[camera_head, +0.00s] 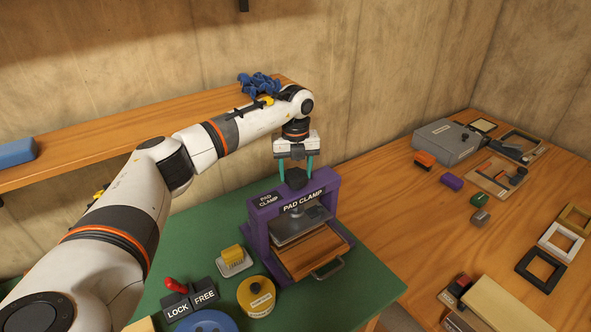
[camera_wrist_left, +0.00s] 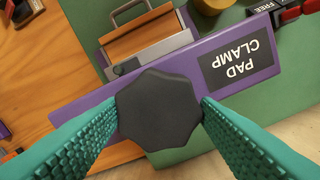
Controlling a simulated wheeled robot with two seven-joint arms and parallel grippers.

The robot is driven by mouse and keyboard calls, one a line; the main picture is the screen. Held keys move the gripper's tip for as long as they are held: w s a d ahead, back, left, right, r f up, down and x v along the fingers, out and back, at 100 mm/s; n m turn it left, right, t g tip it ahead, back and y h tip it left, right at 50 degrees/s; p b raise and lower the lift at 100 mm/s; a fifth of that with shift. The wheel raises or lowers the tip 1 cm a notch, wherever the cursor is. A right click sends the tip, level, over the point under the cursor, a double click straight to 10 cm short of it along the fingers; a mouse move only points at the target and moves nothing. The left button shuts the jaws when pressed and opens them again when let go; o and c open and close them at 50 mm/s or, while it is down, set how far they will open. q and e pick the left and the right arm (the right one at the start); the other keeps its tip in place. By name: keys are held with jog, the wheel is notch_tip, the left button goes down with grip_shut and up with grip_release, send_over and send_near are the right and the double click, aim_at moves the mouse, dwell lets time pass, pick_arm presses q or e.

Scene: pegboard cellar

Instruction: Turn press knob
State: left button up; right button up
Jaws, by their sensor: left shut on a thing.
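The press is a purple frame labelled PAD CLAMP (camera_head: 267,211) on the green table top. Its dark faceted knob (camera_head: 297,178) stands on top of the frame; the knob also fills the middle of the left wrist view (camera_wrist_left: 159,108). My left gripper (camera_head: 296,170) reaches down from above, and its teal fingers are shut on the knob, one on each side. Under the frame's crossbar are a grey plate (camera_head: 300,224) and a wooden block (camera_head: 315,252) with a metal handle in front. My right gripper is not in view.
A LOCK/FREE box with a red lever (camera_head: 175,287), a yellow round tin (camera_head: 257,296) and a yellow brush (camera_head: 233,257) stand left of the press. A wooden bench (camera_head: 390,230) at right holds a grey box (camera_head: 447,142) and small blocks. A shelf (camera_head: 110,136) runs behind my arm.

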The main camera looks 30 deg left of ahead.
aim_at(296, 174)
pick_arm(q)
jog(key=o, duration=1)
notch_tip(296, 174, up, 12)
jog(key=b, duration=0.3)
